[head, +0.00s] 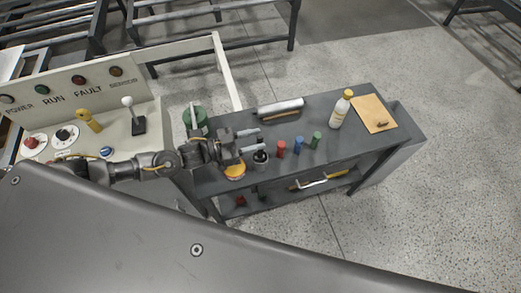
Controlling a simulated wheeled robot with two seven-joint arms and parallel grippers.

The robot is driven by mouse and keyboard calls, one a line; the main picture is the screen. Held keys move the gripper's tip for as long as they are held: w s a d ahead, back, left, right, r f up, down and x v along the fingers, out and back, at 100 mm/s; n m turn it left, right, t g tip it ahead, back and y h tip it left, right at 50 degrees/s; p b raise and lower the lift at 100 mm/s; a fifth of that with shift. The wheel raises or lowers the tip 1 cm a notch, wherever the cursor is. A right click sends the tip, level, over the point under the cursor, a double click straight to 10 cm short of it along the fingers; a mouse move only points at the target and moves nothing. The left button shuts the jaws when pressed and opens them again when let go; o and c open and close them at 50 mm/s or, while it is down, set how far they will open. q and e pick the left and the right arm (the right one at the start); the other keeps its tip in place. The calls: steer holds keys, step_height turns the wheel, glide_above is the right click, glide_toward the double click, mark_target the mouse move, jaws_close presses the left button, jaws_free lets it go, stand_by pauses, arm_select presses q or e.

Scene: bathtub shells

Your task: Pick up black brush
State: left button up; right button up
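My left gripper (258,139) reaches in from the left over the dark grey workbench (345,165). Its two light grey fingers are apart, with nothing seen between them. A small black round item (260,159) stands on the bench just below the fingertips, apart from them as far as I can see; it may be the black brush, but it is too small to tell. A long silver-and-dark item (280,108) lies behind the fingers at the bench's back edge; it could also be a brush. My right gripper is not in view.
Red (281,149), blue (298,145) and green (316,140) cylinders stand right of the gripper. A yellow-capped white bottle (341,110) and tan board (374,113) are farther right. A green can (196,121) and orange roll (235,171) are near my arm. A control panel (75,90) stands left.

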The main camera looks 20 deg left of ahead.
arm_select(q)
steer(key=shift+x, duration=1.1)
steer(key=shift+a, duration=0.1)
steer(key=shift+c, duration=1.1)
jaws_close()
